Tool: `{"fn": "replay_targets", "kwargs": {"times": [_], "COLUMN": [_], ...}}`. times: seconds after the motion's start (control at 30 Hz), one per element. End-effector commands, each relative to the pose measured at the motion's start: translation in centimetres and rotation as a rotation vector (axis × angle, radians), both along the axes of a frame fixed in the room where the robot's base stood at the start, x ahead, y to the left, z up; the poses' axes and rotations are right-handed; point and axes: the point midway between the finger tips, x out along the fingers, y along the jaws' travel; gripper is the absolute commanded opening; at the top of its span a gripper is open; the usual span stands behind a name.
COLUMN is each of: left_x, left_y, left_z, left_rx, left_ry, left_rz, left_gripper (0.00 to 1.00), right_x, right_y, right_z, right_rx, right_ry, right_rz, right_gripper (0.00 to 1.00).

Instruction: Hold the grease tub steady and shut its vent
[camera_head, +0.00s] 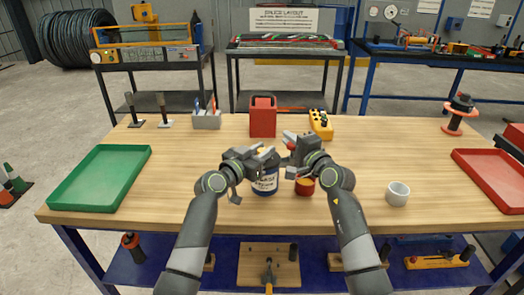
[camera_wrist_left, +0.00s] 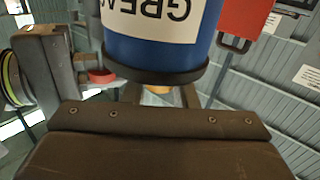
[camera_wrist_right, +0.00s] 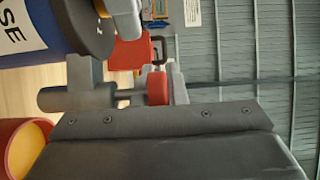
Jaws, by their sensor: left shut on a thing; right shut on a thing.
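The grease tub (camera_head: 265,184) is blue with a white label and stands upright on the wooden bench. It fills the top of the left wrist view (camera_wrist_left: 165,45), upside down, with a dark rim. A yellow-orange piece (camera_wrist_left: 156,89) shows at its top, between my left fingers. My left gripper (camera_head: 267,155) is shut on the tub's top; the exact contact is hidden. My right gripper (camera_head: 291,150) is just right of the tub and shut on a small red piece (camera_wrist_right: 158,86) beside a grey rod. Whether that piece belongs to the vent cannot be told.
A red box (camera_head: 263,117) and yellow control box (camera_head: 321,124) stand behind. A green tray (camera_head: 100,178) and red tray (camera_head: 494,178) lie at the sides.

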Motion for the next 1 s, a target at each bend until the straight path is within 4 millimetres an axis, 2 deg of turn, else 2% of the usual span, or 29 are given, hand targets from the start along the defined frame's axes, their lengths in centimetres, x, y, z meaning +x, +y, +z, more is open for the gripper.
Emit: {"fn": "replay_targets", "kwargs": {"times": [1.0], "left_x": [-0.01], "left_y": [0.02], "left_z": [-0.35], "left_rx": [0.004], "left_ry": [0.006], "left_rz": [0.35], "left_gripper": [0.03], "right_x": [-0.06], "right_y": [0.06], "right_z": [0.0], "right_rx": [0.002], "right_ry": [0.001], "right_rz": [0.002], "right_gripper": [0.0]}}
